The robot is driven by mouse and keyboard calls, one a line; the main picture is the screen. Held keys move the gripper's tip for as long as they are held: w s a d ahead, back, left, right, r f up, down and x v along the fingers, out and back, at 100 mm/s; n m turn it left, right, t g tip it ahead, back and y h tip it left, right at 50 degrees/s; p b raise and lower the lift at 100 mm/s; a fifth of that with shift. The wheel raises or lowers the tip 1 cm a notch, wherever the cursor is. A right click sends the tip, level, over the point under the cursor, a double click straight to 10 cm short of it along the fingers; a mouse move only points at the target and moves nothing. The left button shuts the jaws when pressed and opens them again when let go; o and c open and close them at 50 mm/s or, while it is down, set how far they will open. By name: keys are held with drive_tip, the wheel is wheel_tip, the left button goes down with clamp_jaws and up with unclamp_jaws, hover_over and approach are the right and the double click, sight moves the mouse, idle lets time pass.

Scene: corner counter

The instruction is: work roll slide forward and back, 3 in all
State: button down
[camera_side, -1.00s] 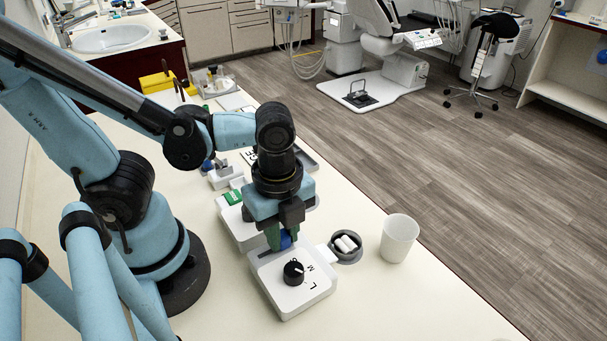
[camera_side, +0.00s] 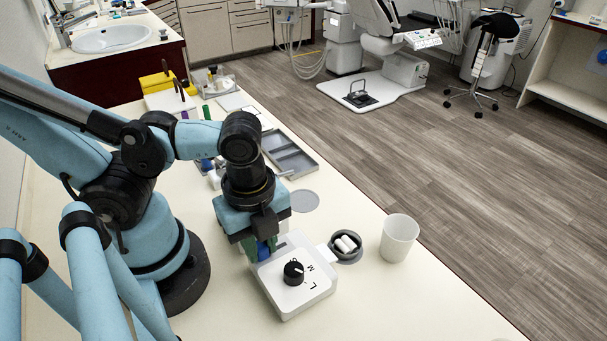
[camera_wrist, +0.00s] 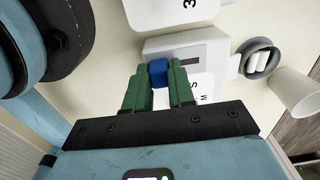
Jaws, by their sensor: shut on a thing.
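The white dispenser box (camera_side: 297,277) stands on the counter with a black dial (camera_side: 293,272) and letters on its top. My gripper (camera_side: 263,252) is at the box's back-left edge, its green fingers shut on the blue slide knob (camera_wrist: 158,72). In the wrist view the knob sits between the fingertips (camera_wrist: 159,80), beside a dark slot (camera_wrist: 190,63) in the white box. A grey round dish (camera_side: 346,256) at the box's right side holds white rolls (camera_side: 346,243). My fingers hide part of the knob and box in the side view.
A white cup (camera_side: 398,238) stands right of the dish. A grey tray (camera_side: 289,155) and a flat grey disc (camera_side: 304,201) lie behind. Another white box (camera_wrist: 172,14) marked 3 shows in the wrist view.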

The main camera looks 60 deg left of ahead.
sight(261, 245)
drive_tip(key=shift+s, duration=0.25)
drive_tip(key=c, duration=1)
unclamp_jaws()
drive_tip(key=shift+o, duration=0.2)
wheel_tip(261, 245, up, 12)
drive_tip(key=shift+w+f, duration=0.15)
drive_tip(key=shift+f, duration=2.9)
drive_tip(key=shift+w+f, duration=0.15)
drive_tip(key=shift+f, duration=2.85)
